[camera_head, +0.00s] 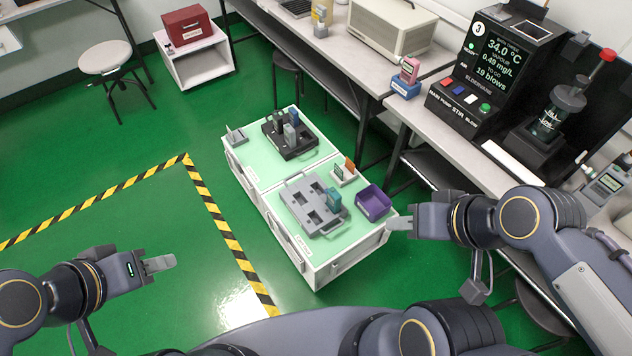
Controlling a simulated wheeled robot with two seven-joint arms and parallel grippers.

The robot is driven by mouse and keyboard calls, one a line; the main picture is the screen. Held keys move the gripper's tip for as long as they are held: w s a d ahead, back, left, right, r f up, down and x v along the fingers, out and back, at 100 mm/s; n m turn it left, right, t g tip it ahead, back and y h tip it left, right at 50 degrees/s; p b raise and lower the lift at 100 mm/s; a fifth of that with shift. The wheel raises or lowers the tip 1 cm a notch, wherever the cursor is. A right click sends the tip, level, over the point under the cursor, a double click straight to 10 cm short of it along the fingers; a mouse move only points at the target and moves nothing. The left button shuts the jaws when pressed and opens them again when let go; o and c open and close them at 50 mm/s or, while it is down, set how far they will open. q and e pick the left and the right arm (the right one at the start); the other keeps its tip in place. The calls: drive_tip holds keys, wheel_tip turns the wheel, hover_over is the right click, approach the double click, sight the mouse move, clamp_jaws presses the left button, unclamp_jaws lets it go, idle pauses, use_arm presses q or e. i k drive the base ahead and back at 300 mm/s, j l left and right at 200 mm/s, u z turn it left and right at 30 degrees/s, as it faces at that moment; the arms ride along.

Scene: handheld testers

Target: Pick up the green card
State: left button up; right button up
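A small white holder (346,180) stands on the pale green cabinet top. It has two thin upright cards: an orange card (350,165) and, to its left, a dark green card (338,171). The cards are small in this view. My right gripper (396,225) is at the right edge of the cabinet, right of and nearer than the holder, apart from the cards. My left gripper (172,262) is over the green floor at the left, far from the cabinet. Both appear empty, but their finger gaps are not clear.
A grey tray (296,193) with a teal device (334,199) and an open purple bin (373,203) flank the holder's near side. A black tray (296,149) with grey and blue devices lies farther back. A bench with a black test station (487,82) stands at right.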

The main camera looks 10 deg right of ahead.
sight(337, 170)
drive_tip(key=i+j+z, duration=0.1)
drive_tip(key=j, duration=0.4)
drive_tip(key=i+j+z, duration=0.1)
drive_tip(key=j, duration=0.4)
drive_tip(key=j+z, duration=0.1)
drive_tip(key=j, duration=0.4)
drive_tip(key=i+j+z, duration=0.1)
drive_tip(key=i, duration=0.4)
drive_tip(key=i+j+z, duration=0.1)
drive_tip(key=i, duration=0.45)
drive_tip(key=j, duration=0.1)
